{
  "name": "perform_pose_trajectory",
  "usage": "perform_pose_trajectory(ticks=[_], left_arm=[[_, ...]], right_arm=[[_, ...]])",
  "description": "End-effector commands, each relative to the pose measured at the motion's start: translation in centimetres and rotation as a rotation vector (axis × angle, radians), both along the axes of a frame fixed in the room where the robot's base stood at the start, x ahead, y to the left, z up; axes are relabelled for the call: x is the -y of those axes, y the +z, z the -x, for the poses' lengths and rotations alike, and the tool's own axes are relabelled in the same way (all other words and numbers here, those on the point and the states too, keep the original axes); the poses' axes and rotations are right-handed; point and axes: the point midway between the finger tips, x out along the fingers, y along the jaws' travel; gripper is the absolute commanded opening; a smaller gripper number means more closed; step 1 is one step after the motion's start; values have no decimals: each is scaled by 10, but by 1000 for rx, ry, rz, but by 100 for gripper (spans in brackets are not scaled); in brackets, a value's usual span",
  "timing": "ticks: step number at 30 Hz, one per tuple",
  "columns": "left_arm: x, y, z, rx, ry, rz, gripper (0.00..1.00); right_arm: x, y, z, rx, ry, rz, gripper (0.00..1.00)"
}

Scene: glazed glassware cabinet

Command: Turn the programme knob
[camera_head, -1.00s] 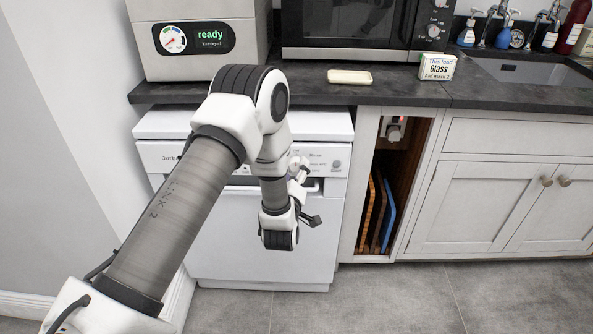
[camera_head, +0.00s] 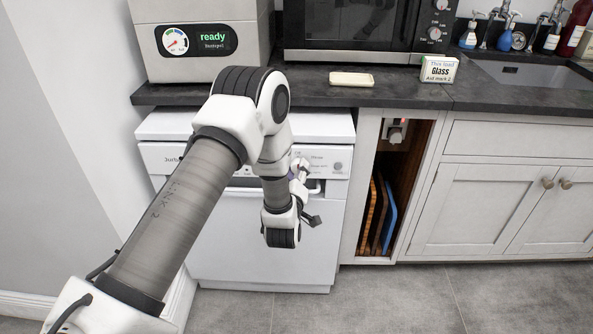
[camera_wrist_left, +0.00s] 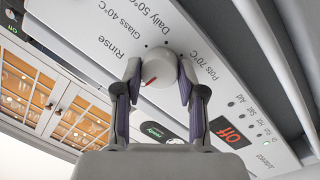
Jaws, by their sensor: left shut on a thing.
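The programme knob (camera_wrist_left: 157,70) is a round white knob with a red pointer line on the dishwasher's front panel. The left wrist view shows my left gripper (camera_wrist_left: 157,82) shut on it, one finger on each side. Labels such as Rinse, Glass 40°C, Daily 50°C and Pots 70°C surround it. The red line lies slanted across the knob, partly near the left finger. In the head view my left gripper (camera_head: 299,172) is at the white dishwasher (camera_head: 225,245), and the knob is hidden behind it. My right gripper is out of view.
A worktop (camera_head: 385,97) runs above the dishwasher. Chopping boards (camera_head: 380,215) stand in the open niche at right.

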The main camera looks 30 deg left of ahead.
Motion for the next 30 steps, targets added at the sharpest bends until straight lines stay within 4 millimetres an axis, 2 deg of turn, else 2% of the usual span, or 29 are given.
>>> perform_pose_trajectory(ticks=[8,30], left_arm=[[0,3,0,-96,2,-152,5],[1,5,-1,-460,0,-749,5]], right_arm=[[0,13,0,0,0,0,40],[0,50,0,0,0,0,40]])
